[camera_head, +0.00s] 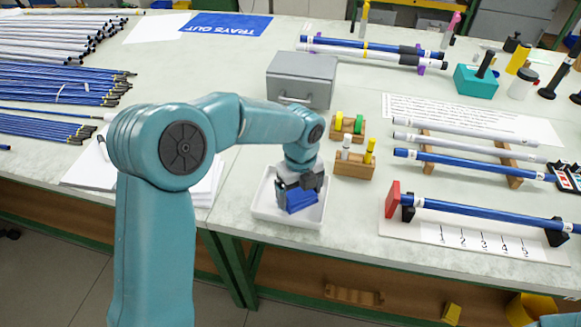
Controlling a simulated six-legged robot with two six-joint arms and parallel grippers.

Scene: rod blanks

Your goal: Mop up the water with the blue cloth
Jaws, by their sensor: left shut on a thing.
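The blue cloth (301,200) is a small bunched blue piece in the white tray (262,209) near the front edge of the bench. My left gripper (297,186) reaches down over the tray and is shut on the cloth. The dark jaws hide part of the cloth, and I cannot tell whether it touches the tray floor. I cannot make out any water; the arm and gripper cover part of the tray. My right gripper is not in view.
A grey drawer box (301,79) stands behind the tray. Small wooden holders (354,166) stand to its right. A rod rests on a gauge with a red end block (392,199) further right. Papers (205,188) lie left, with many rods (50,88) beyond.

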